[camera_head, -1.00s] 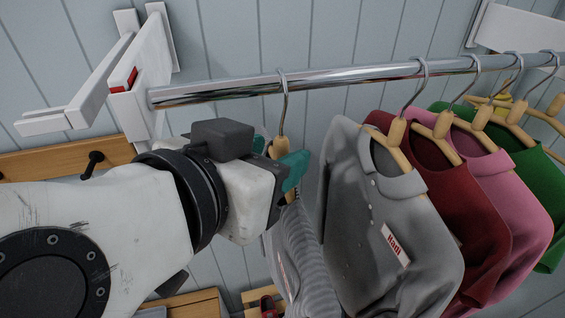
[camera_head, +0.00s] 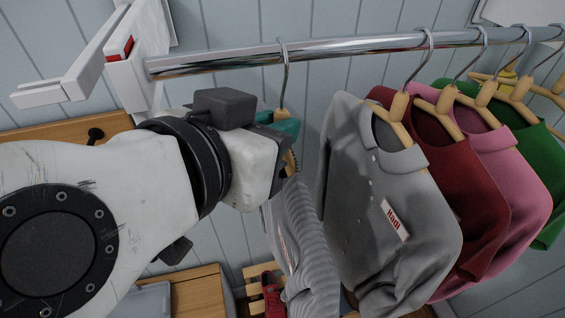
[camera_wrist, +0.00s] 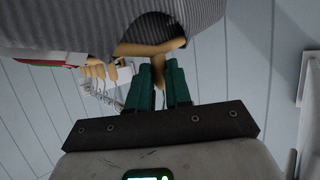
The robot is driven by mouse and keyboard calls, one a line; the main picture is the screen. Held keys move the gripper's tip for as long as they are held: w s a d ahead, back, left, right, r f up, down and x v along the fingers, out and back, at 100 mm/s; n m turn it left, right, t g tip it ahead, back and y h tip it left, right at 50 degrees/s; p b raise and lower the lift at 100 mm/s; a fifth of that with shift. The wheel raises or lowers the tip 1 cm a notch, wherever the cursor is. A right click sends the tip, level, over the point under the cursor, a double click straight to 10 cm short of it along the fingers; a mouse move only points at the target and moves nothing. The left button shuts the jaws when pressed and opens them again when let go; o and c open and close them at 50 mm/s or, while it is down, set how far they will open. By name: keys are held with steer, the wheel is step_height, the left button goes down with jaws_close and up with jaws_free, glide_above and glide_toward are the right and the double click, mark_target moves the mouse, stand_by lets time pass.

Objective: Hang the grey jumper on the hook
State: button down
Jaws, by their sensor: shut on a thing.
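The grey jumper (camera_head: 305,250), a finely ribbed garment, hangs on a wooden hanger below the chrome rail (camera_head: 215,60). Its hanger's metal hook (camera_head: 285,60) is over the rail near the rail's left end. My gripper (camera_head: 283,125) is at the hanger's neck, just under the metal hook, with its teal fingers shut on the hanger. In the wrist view, the green fingers (camera_wrist: 160,85) are on either side of the wooden neck (camera_wrist: 158,72), and the jumper (camera_wrist: 210,15) fills the top. A dark wall hook (camera_head: 95,135) sits on a wooden board at the left.
A light grey shirt (camera_head: 365,220) hangs close to the jumper's right, then red (camera_head: 475,235), pink (camera_head: 525,190) and green garments. A white bracket (camera_head: 125,75) holds the rail's left end. A red item (camera_head: 271,290) lies on a wooden slatted surface below.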

steer(key=shift+s+d+r+p, duration=0.1)
steer(key=shift+s+r+p, duration=0.15)
steer(key=shift+r+p, duration=0.6)
steer(key=shift+s+r+p, duration=0.2)
steer(key=shift+r+p, duration=0.2)
steer(key=shift+r, duration=0.75)
steer(key=shift+s+f, duration=0.1)
steer(key=s+d+b, duration=0.1)
steer(key=s+d, duration=0.1)
steer(key=s, duration=0.4)
steer(key=shift+s, duration=0.25)
stand_by(1.2)
stand_by(0.4)
